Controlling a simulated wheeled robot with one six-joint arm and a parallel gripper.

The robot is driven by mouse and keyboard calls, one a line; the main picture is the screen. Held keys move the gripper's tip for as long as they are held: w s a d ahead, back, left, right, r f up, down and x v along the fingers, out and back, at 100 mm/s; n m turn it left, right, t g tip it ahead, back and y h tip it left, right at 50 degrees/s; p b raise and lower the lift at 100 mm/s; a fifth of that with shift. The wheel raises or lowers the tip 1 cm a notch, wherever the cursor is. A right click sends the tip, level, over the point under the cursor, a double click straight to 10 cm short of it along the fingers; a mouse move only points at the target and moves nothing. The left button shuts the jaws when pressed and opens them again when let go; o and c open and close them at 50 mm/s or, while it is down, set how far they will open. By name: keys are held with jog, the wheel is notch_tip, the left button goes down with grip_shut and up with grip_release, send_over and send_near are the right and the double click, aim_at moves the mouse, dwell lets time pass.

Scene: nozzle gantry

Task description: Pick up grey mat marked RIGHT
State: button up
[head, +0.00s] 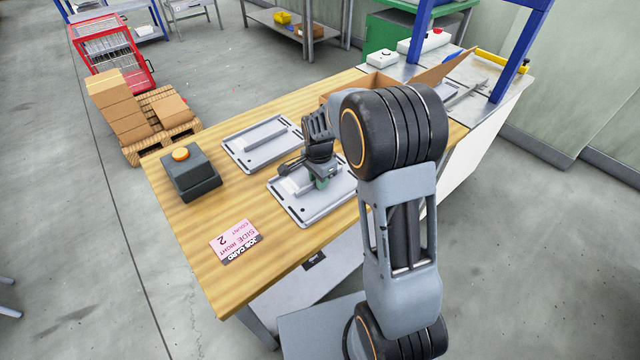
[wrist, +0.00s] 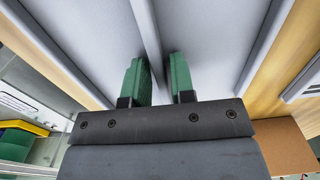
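Two grey mats lie on the wooden table, each with a raised rib along its middle. One grey mat (head: 312,212) is nearer me and the other grey mat (head: 241,154) is farther left. I cannot read a RIGHT mark on either. My gripper (head: 320,184) is down over the nearer mat and hides part of it. In the wrist view, the green fingers of my gripper (wrist: 159,76) stand on either side of the rib (wrist: 147,38), with a gap showing by the right finger. The fingers are apart; contact with the mat cannot be told.
A pink job card (head: 236,241) reading SIDE RIGHT, COUNT 2 lies at the table's front left. A dark box with an orange button (head: 190,173) stands at the left edge. An open cardboard box (head: 372,84) stands behind the mats. The front left tabletop is otherwise clear.

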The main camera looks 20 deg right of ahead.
grip_shut()
jog(key=shift+r, duration=0.1)
